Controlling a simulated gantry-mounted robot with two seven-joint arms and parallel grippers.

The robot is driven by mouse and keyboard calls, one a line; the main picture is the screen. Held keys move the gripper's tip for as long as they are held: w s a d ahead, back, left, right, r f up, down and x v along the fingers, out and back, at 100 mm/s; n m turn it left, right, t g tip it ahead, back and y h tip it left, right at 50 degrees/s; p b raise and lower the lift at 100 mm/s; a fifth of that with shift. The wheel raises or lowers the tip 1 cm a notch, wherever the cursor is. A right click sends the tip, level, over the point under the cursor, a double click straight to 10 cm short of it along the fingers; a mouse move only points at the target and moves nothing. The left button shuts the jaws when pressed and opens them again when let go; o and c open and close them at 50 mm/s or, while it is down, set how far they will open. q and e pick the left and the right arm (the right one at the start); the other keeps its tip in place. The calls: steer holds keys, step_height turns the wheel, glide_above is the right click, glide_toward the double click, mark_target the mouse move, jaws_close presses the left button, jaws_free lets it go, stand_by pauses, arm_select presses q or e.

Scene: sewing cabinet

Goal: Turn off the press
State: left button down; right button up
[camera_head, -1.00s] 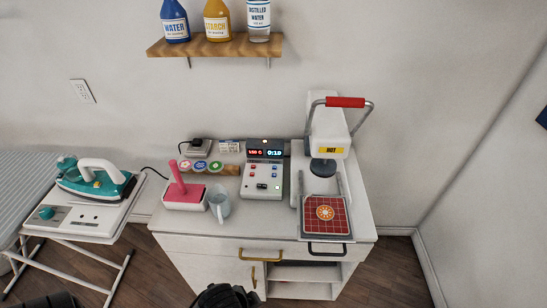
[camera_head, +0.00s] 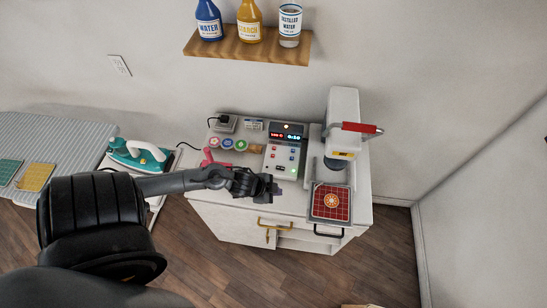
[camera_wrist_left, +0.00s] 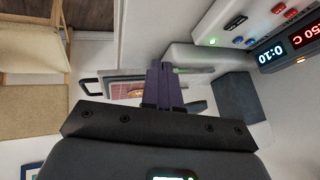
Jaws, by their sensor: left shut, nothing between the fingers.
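The white press (camera_head: 343,110) with its red handle (camera_head: 362,128) stands at the right of the cabinet top. Its control box (camera_head: 293,147) is to its left, with two lit displays, red and blue buttons, a black switch and a green light. In the left wrist view the control box (camera_wrist_left: 262,48) is at upper right, with its green light (camera_wrist_left: 212,42) and black switch (camera_wrist_left: 235,22) showing. My left gripper (camera_head: 278,189) is shut and empty, just in front of the control box's front edge. Its fingers (camera_wrist_left: 160,68) show together in the wrist view, apart from the switch. My right gripper is out of view.
A red tile-patterned pad (camera_head: 318,203) lies on the press's lower plate. Round colored lids (camera_head: 227,144) and a pink-handled tool (camera_head: 208,156) are left of the control box. A teal iron (camera_head: 137,153) stands further left. A bottle shelf (camera_head: 230,48) hangs above.

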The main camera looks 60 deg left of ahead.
arm_select(q)
steer(key=w+a+r+h, duration=0.1)
steer(key=a+r+h, duration=0.1)
steer(key=a, duration=0.6)
steer(key=w+a+r+g+h, duration=0.1)
steer(key=a+r, duration=0.3)
steer(key=a, duration=0.5)
steer(key=shift+a+m+h, duration=0.2)
steer(key=shift+m+h, duration=0.2)
steer(key=b, duration=0.3)
glide_above(279, 168)
steer(key=s+a, duration=0.1)
steer(key=f, duration=0.8)
steer(key=shift+s+a, duration=0.2)
steer(key=f, duration=0.2)
steer(key=shift+s+f+b, duration=0.2)
steer(key=shift+f+b, duration=0.2)
steer(key=shift+a+f, duration=0.15)
steer(key=shift+f, duration=0.4)
